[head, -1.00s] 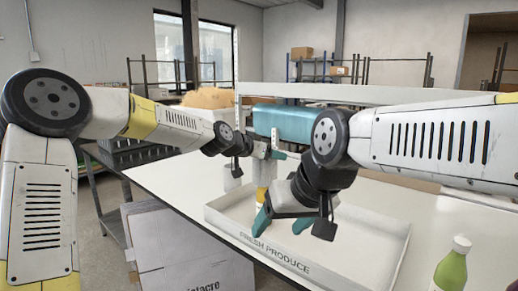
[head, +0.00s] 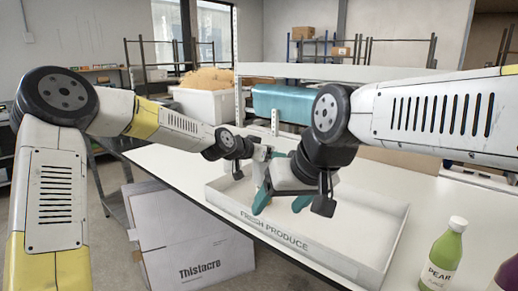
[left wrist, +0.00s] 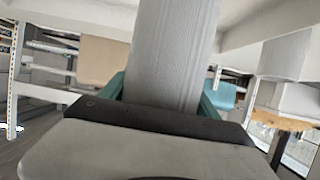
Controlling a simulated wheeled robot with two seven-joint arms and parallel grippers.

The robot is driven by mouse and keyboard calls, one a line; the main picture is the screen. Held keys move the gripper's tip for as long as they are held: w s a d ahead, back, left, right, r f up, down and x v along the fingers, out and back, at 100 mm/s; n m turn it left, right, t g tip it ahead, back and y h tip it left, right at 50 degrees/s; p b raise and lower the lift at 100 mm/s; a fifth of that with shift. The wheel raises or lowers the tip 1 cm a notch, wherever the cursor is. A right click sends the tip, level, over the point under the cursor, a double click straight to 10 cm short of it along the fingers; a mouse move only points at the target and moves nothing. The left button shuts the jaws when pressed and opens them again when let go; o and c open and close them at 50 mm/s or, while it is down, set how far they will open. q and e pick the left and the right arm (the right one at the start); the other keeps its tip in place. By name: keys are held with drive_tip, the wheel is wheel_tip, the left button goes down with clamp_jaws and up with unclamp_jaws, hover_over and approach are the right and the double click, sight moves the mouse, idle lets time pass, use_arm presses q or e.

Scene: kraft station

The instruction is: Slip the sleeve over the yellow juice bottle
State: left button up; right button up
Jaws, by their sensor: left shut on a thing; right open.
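A pale grey, ribbed sleeve (left wrist: 175,50) fills the middle of the left wrist view, between the teal fingers of my left gripper. My left gripper (head: 267,153) is shut on it. In the head view the left gripper is above the far left part of the tray, partly hidden by my right arm, and a pale piece of the sleeve (head: 258,167) shows below it. My right gripper (head: 281,207) is open, its teal fingers pointing down into the tray near its front wall. I cannot make out the yellow juice bottle now; the right gripper and sleeve block that spot.
The white "FRESH PRODUCE" tray (head: 345,262) stands on the white table (head: 430,200). A green pear bottle (head: 445,258) and a dark purple bottle (head: 508,275) stand right of it. A grey carton (head: 195,250) is below the table's left edge. A teal bin (head: 285,102) is behind.

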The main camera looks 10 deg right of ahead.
sight(257, 168)
use_arm(q)
drive_tip(key=shift+f, duration=2.9)
drive_tip(key=o, duration=0.9)
drive_tip(key=shift+c, duration=0.2)
drive_tip(key=shift+a, duration=0.1)
drive_tip(key=v, duration=0.7)
drive_tip(key=shift+s+a+r, duration=0.15)
drive_tip(key=shift+s+a, duration=0.05)
drive_tip(key=shift+s, duration=0.05)
